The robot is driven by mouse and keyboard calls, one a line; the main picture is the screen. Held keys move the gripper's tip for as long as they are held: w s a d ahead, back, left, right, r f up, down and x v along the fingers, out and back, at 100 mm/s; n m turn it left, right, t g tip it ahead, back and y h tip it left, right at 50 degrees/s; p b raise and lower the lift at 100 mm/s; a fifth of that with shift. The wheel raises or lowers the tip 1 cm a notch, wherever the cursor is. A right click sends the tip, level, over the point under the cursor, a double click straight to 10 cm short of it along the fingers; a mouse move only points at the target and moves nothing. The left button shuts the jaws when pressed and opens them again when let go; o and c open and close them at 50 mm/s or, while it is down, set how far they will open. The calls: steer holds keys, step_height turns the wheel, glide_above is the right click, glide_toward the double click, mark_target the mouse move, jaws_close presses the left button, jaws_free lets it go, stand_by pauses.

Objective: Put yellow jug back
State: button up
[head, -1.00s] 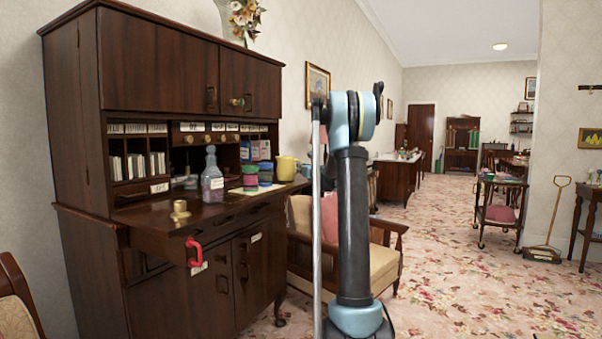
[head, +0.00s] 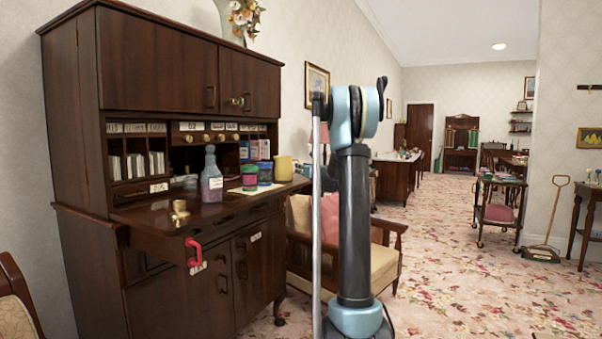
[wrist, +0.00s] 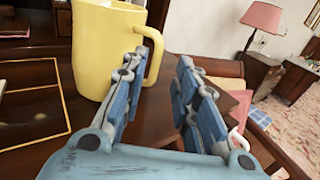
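The yellow jug (head: 284,168) stands upright at the right end of the desk's open writing surface (head: 205,219). In the wrist view the yellow jug (wrist: 98,45) is close, at the upper left, with its handle on its right side. My gripper (wrist: 160,70) is open, with its blue-padded fingers spread and nothing between them. The left finger overlaps the handle's lower part in the picture; I cannot tell whether they touch. The right finger is clear of the jug. In the head view my gripper is hidden behind my arm.
Left of the jug are small coloured tubs (head: 250,176) and a glass bottle (head: 211,175). A brass piece (head: 180,212) sits near the front edge. An armchair with a pink cushion (head: 330,217) stands right of the desk. The carpet (head: 450,270) farther right is open.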

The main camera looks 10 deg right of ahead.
steer(key=v, duration=0.9)
steer(key=s+a+f+n+g, duration=0.35)
steer(key=s+a+n, duration=0.2)
steer(key=s, duration=0.45)
steer(key=s+a+f+n+g+y, duration=0.15)
steer(key=s+a+f+n, duration=0.25)
steer(key=s+n, duration=0.4)
steer(key=s+a+f+n+g, duration=0.3)
steer(key=s+a+f+n, duration=0.15)
steer(key=s, duration=0.65)
steer(key=s+d+f+n+g+h, duration=0.2)
steer(key=s+f, duration=0.4)
steer(key=s, duration=0.3)
steer(key=s+d+f+n+g+h, duration=0.2)
steer(key=s+f+n, duration=0.4)
steer(key=s, duration=0.4)
steer(key=s+d+f+n+g+h, duration=0.2)
steer(key=s+d+f+n, duration=0.3)
steer(key=s, duration=0.5)
steer(key=shift+s+d+f+n+g+h, duration=0.35)
steer(key=shift+f+n+h, duration=0.35)
steer(key=shift+f, duration=0.4)
steer(key=shift+w, duration=0.15)
